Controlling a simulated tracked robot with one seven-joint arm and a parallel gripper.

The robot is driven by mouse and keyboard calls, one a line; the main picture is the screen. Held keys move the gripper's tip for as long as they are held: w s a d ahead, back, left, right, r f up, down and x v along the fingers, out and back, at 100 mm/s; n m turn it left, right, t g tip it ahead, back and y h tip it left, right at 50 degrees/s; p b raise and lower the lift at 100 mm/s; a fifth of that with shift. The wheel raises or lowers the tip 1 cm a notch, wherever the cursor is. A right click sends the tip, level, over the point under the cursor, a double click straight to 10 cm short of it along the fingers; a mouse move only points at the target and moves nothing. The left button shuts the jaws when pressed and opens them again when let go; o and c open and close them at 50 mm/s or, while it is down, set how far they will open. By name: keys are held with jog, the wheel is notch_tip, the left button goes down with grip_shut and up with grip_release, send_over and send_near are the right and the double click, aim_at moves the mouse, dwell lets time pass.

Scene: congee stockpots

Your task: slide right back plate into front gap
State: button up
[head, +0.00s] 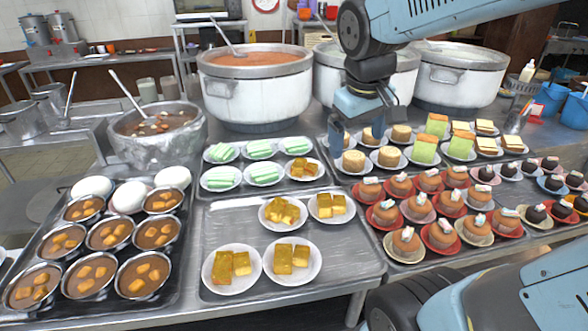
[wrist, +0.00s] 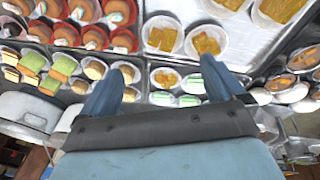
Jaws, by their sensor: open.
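The right back plate (head: 351,208) is white with yellow-brown cake pieces, at the back right of the metal tray's (head: 222,226) front section. It also shows in the wrist view (wrist: 150,25). A similar back plate (head: 264,219) stands to its left. Two more such plates, front left (head: 216,281) and front middle (head: 316,271), stand nearer. The front gap (head: 348,258) is bare tray right of the front middle plate. My gripper (head: 362,124) is open and empty, above and behind the right back plate; its two fingers show in the wrist view (wrist: 162,68).
Behind are small plates of green and brown cakes (head: 263,173). To the right, a tray holds several red saucers with buns (head: 440,236). To the left are bowls of stew (head: 143,274). Large stockpots (head: 256,95) stand at the back.

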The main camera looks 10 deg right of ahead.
jog(key=shift+o, duration=0.2)
jog(key=w+a+f+n+g+h, duration=0.3)
jog(key=w+f+n, duration=0.3)
jog(key=w+f, duration=0.2)
jog(key=shift+w+a+g+h, duration=0.3)
jog(key=shift+w, duration=0.7)
jog(key=n+g+h, duration=0.1)
jog(key=n+h, duration=0.3)
jog(key=n, duration=0.2)
send_near(329, 200)
jog(key=s+v, duration=0.1)
jog(key=v, duration=0.3)
jog(key=shift+w+a+r, duration=0.15)
jog(key=shift+w, duration=0.5)
jog(key=x, duration=1.3)
jog(key=shift+s+d+f, duration=0.15)
jog(key=shift+d+f, duration=0.1)
jog(key=shift+d, duration=0.05)
jog(key=c, duration=1.2)
